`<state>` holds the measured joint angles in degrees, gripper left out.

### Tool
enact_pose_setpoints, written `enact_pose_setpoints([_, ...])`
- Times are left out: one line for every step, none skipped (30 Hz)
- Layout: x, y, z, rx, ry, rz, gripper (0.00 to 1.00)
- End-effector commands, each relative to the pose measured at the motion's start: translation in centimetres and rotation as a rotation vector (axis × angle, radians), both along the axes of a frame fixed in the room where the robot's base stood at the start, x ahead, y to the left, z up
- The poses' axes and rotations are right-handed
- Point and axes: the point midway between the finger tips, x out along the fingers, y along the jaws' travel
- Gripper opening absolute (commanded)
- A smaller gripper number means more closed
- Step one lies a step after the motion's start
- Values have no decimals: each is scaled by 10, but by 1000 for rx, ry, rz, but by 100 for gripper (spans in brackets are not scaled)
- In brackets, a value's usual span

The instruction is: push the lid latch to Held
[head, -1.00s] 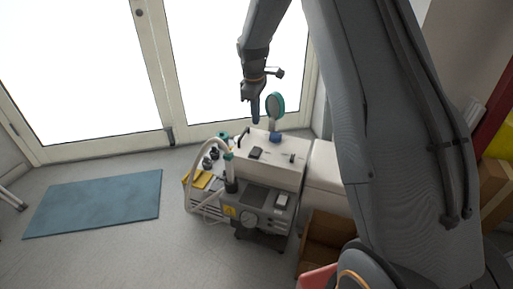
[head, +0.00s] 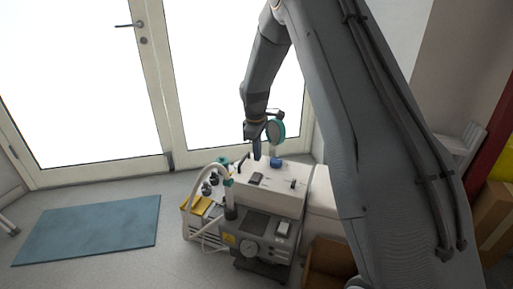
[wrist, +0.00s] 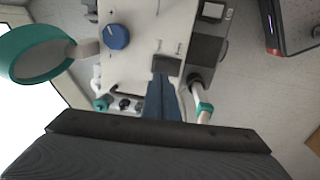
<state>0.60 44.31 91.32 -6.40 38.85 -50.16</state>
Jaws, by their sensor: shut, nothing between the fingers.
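The compressor unit (head: 270,200) stands on the floor with a pale top panel. On that panel are a black rectangular part (head: 256,178), a small dark lever (head: 292,184) and a blue round knob (head: 277,162). I cannot tell for certain which part is the lid latch, and no "Held" marking is readable. My gripper (head: 257,157) points down over the rear of the panel, fingers together and empty. In the wrist view its blue-grey fingers (wrist: 162,84) cover part of the panel beside the black part (wrist: 167,65); the blue knob (wrist: 116,37) is to the upper left. Contact cannot be judged.
A teal-rimmed round mirror or lamp (head: 276,132) stands close beside my gripper. A pale hose (head: 226,180) arches at the unit's left. Cardboard boxes (head: 328,262) lie at the right. A blue mat (head: 88,230) and open floor are at the left.

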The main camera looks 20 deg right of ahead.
Motion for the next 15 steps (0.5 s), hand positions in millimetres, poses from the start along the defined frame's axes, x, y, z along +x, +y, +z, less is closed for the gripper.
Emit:
enact_pose_setpoints([0,-1,-12,0,4,0,0])
enact_pose_setpoints([1,-1,-18,0,3,0,0])
enact_pose_setpoints([2,-2,-25,0,2,0,0])
enact_pose_setpoints([3,-2,-31,0,3,0,0])
enact_pose_setpoints([3,-3,-37,0,3,0,0])
enact_pose_setpoints([4,-3,-43,0,1,0,0])
enact_pose_setpoints([5,-4,-49,0,1,1,0])
enact_pose_setpoints([5,-4,-53,0,1,1,0])
enact_pose_setpoints([6,-4,-59,0,1,1,0])
enact_pose_setpoints([6,-5,-63,0,1,1,0])
enact_pose_setpoints([6,-5,-66,0,1,1,0])
enact_pose_setpoints([7,-5,-70,-1,1,1,0])
enact_pose_setpoints([7,-5,-73,0,0,1,0])
enact_pose_setpoints([8,-6,-75,0,0,1,0])
enact_pose_setpoints([8,-6,-77,0,0,1,0])
